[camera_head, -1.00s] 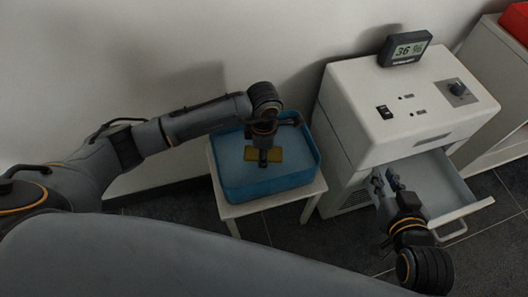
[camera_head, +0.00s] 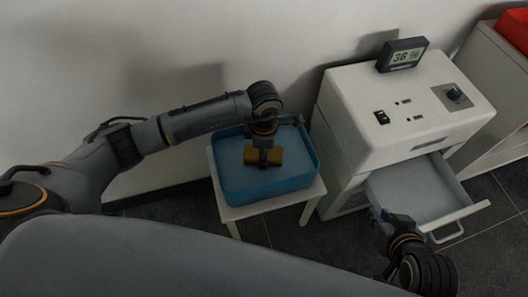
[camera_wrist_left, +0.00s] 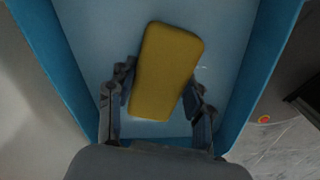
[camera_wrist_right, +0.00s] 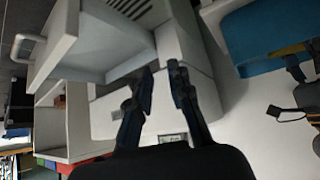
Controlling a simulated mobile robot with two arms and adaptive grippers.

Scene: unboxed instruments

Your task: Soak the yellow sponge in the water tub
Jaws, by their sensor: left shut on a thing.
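The yellow sponge (camera_head: 276,157) is in my left gripper (camera_head: 263,158), within the outline of the blue water tub (camera_head: 270,190). In the left wrist view the sponge (camera_wrist_left: 167,70) sits between the two fingers of the left gripper (camera_wrist_left: 160,95), one at each side, shut on it. The tub walls (camera_wrist_left: 262,60) show around it, with a pale blue inside. I cannot tell whether the sponge touches the water. My right gripper (camera_head: 380,213) is beside the open drawer. In the right wrist view its fingers (camera_wrist_right: 162,80) are apart with nothing between them.
The tub stands on a small white table (camera_head: 235,213) against the wall. To its right is a white cabinet (camera_head: 370,105) with a pulled-out drawer (camera_head: 430,190) and a digital display (camera_head: 403,55) on top. A red object (camera_head: 515,33) is on another cabinet at far right.

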